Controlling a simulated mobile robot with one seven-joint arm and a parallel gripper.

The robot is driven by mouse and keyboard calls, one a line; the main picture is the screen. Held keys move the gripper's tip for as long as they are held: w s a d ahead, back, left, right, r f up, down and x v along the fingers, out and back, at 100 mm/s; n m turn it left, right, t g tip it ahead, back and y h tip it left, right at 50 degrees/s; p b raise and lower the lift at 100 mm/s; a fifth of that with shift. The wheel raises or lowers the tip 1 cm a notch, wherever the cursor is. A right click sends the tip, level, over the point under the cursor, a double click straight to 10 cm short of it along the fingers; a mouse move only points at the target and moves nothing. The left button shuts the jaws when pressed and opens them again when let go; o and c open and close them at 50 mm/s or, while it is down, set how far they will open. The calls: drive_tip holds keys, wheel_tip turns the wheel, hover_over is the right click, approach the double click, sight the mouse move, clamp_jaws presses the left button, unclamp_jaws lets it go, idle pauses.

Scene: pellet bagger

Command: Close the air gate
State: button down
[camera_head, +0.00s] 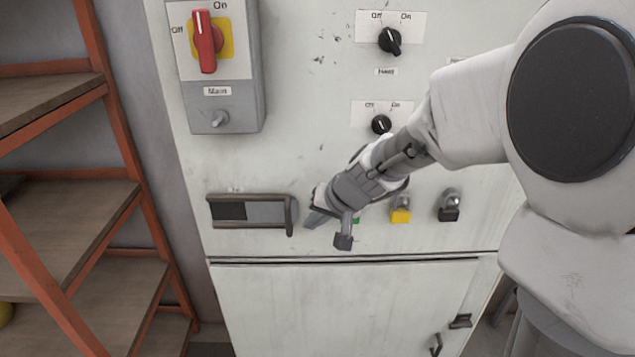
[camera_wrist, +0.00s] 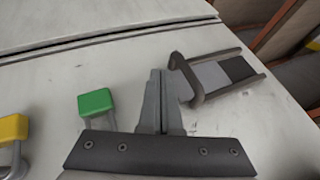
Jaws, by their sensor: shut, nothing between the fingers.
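The air gate (camera_head: 265,212) is a grey sliding plate in a dark frame on the white cabinet front, in the left-centre of the head view. A dark rectangle (camera_head: 231,211), apparently the uncovered opening, fills its left part. A dark upright handle (camera_head: 290,215) stands at the plate's right end. My gripper (camera_head: 312,221) is shut and empty, just right of the handle. In the wrist view the shut fingertips (camera_wrist: 158,76) are close beside the handle (camera_wrist: 184,78). I cannot tell whether they touch it. The plate (camera_wrist: 212,75) and dark opening (camera_wrist: 238,69) lie beyond.
A green-topped part (camera_wrist: 96,102) and a yellow one (camera_head: 400,215) sit right of my gripper, with a black one (camera_head: 449,213) farther right. The red main switch (camera_head: 206,42) is above. An orange-framed shelf (camera_head: 125,130) stands at the left.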

drive_tip(key=shift+w+a, duration=0.2)
drive_tip(key=shift+a, duration=0.9)
drive_tip(key=p, duration=0.4)
approach(257, 220)
drive_tip(key=a+f, duration=0.1)
drive_tip(key=f, duration=0.1)
drive_tip(key=a+f, duration=0.1)
drive_tip(key=shift+s+a+f, duration=0.25)
drive_tip(key=shift+a+f, duration=0.05)
drive_tip(key=shift+f, duration=0.05)
